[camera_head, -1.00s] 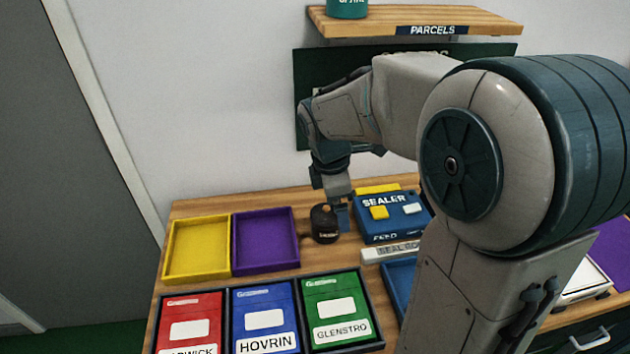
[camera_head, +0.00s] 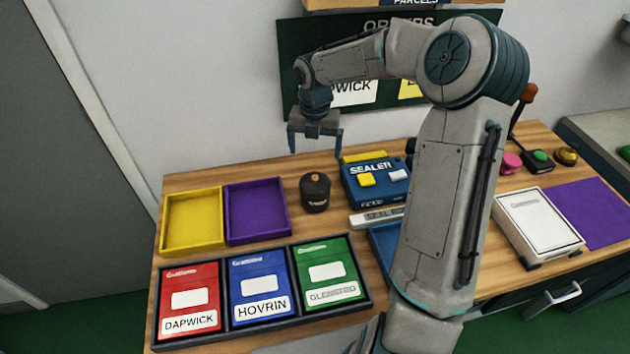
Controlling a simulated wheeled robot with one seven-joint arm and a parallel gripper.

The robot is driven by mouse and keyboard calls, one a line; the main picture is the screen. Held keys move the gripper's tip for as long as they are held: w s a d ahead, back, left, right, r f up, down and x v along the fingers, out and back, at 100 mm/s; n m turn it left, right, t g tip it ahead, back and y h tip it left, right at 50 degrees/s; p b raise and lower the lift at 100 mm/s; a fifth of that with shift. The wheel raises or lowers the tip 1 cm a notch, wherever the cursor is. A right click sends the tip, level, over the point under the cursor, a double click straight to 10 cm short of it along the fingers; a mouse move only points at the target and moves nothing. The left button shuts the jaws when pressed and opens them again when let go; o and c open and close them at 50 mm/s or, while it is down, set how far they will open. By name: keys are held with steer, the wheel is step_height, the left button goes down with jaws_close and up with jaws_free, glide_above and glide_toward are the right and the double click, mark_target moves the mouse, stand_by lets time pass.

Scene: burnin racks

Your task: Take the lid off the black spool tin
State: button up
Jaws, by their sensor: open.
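The black spool tin (camera_head: 315,198) stands upright on the wooden table, between the purple tray and the blue sealer. Its dark top carries a small orange-brown spot, and a pale label shows low on its front. I cannot make out a seam between lid and body. My gripper (camera_head: 315,151) is above and behind the tin in the picture, fingers pointing down and spread wide. It is empty and apart from the tin.
A yellow tray (camera_head: 165,219) and a purple tray (camera_head: 231,226) lie left of the tin. The blue sealer (camera_head: 374,196) stands close on its right. In front, a dark rack (camera_head: 366,300) holds red, blue and green packets. A white scale-like box (camera_head: 540,228) is further right.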

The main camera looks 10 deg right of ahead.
mark_target(315, 178)
step_height(315, 178, down, 11)
steer(key=shift+w+p, duration=0.1)
steer(key=shift+p, duration=0.55)
steer(key=c, duration=1.3)
steer(key=shift+c, duration=0.2)
